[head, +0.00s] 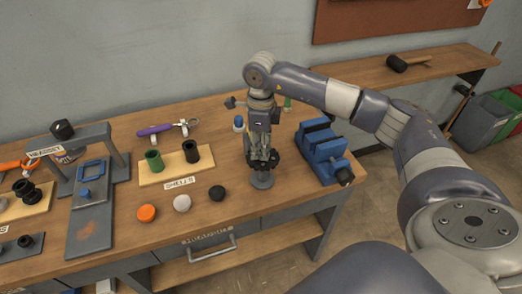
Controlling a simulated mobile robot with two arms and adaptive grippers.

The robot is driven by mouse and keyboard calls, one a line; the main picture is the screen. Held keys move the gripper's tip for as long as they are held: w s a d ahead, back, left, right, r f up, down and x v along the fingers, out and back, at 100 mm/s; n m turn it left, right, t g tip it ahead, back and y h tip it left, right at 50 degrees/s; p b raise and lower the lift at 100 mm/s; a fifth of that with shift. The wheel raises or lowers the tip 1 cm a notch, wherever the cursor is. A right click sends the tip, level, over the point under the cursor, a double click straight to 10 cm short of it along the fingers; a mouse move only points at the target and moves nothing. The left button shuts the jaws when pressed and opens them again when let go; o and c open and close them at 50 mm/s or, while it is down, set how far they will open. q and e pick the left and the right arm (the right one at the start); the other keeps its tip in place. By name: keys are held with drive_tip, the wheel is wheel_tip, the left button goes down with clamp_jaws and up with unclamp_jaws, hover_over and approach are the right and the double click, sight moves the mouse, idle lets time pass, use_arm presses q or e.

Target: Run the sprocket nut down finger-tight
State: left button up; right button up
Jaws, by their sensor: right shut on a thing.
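My right gripper (262,158) comes down from above over a small grey round-based stand (262,181) near the front right of the bench. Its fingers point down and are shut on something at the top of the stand. The fingers hide most of it, so the sprocket nut itself and its thread cannot be made out; it is by its place the likely thing held. Dark parts show around the fingertips. My left gripper is not in view.
A blue vise (320,152) stands close right of the stand. Orange (147,213), grey (182,203) and black (217,193) round pieces lie to the left, before a board labelled SHELLS (160,174). A grey press (118,160) stands farther left.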

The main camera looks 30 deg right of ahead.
drive_tip(key=m+b, duration=0.1)
drive_tip(key=m, duration=0.2)
drive_tip(key=shift+w+d+m, duration=0.1)
drive_tip(key=shift+w+m, duration=0.05)
drive_tip(key=shift+m, duration=0.25)
drive_tip(key=m+b, duration=0.1)
drive_tip(key=m, duration=0.2)
drive_tip(key=shift+d+r+m, duration=0.1)
drive_tip(key=shift+m, duration=0.2)
drive_tip(key=m+b, duration=0.1)
drive_tip(key=m, duration=0.2)
drive_tip(key=shift+m, duration=0.4)
drive_tip(key=shift+o, duration=0.2)
drive_tip(key=m, duration=0.4)
drive_tip(key=shift+d+r+b, duration=0.15)
drive_tip(key=shift+d+b, duration=0.05)
drive_tip(key=shift+b, duration=0.15)
drive_tip(key=m, duration=0.4)
drive_tip(key=shift+c, duration=0.2)
drive_tip(key=m, duration=0.3)
drive_tip(key=shift+d+m, duration=0.1)
drive_tip(key=shift+m, duration=0.3)
drive_tip(key=m, duration=0.3)
drive_tip(key=shift+s+m, duration=0.2)
drive_tip(key=shift+m, duration=1.9)
